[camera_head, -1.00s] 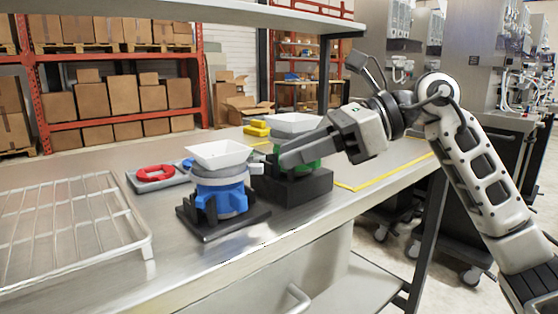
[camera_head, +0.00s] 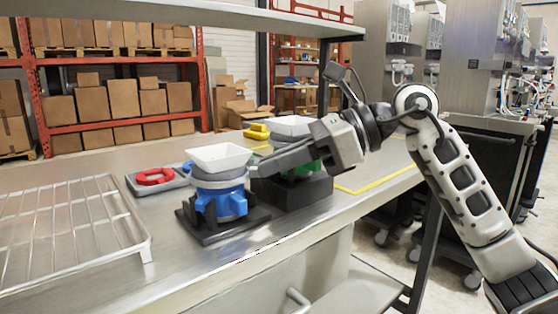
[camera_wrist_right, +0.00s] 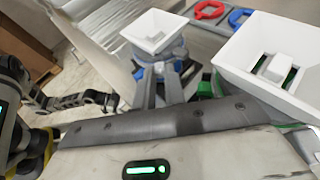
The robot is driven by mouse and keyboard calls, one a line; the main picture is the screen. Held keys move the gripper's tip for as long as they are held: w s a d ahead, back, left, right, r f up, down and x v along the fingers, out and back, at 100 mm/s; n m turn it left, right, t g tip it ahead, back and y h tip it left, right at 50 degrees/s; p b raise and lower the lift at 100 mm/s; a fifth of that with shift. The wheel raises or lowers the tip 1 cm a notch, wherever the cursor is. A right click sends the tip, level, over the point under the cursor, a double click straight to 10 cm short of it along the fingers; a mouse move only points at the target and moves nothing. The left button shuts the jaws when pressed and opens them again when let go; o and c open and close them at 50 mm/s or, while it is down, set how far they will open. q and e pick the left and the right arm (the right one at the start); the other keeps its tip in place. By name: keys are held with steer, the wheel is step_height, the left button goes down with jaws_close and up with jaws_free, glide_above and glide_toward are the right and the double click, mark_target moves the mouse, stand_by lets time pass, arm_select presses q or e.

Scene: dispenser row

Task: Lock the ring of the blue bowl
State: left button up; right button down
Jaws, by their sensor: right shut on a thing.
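The blue bowl (camera_head: 222,205) sits in a black stand on the metal table, with a grey ring (camera_head: 218,180) around its top and a white square hopper (camera_head: 220,157) above. My right gripper (camera_head: 256,168) reaches in from the right, and its tips are at the right side of this ring. It is shut on what looks like the ring's tab, mostly hidden by the fingers. In the right wrist view, the fingers (camera_wrist_right: 160,90) end just below the white hopper (camera_wrist_right: 153,32), at the ring. My left gripper is not in view.
A green dispenser (camera_head: 305,168) with a white hopper stands close behind, under my right gripper. A grey tray (camera_head: 136,187) holds a red ring (camera_head: 155,176) and a blue part. A yellow part (camera_head: 257,131) lies farther back. A wire rack (camera_head: 70,235) fills the left table.

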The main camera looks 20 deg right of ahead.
mark_target(244, 178)
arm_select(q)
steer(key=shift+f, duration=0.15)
arm_select(e)
steer(key=shift+s+a+m+t, duration=0.1)
steer(key=shift+s+m+t, duration=0.2)
steer(key=shift+m+t, duration=0.1)
steer(key=shift+s+a+m+t+h, duration=0.2)
steer(key=shift+s+m+t+h, duration=0.25)
steer(key=shift+t+h, duration=0.2)
steer(key=shift+s+a+m+t+h, duration=0.3)
steer(key=shift+s+m+t, duration=0.05)
steer(key=shift+m+t, duration=0.25)
steer(key=shift+s+a+m+t+h, duration=0.25)
steer(key=shift+s+m+t, duration=0.05)
steer(key=shift+m+t, duration=0.25)
steer(key=m+t+h, duration=0.1)
steer(key=s+a+m+t+h, duration=0.1)
steer(key=shift+s+a+m+b, duration=0.15)
steer(key=shift+a+m+b, duration=0.15)
steer(key=shift+m+b, duration=0.1)
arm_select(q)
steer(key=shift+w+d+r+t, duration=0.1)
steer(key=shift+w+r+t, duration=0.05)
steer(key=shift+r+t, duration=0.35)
arm_select(e)
steer(key=shift+s+a+m+t+h, duration=0.2)
steer(key=shift+a+m+t+h, duration=0.15)
steer(key=shift+m+h, duration=0.35)
steer(key=shift+h, duration=0.3)
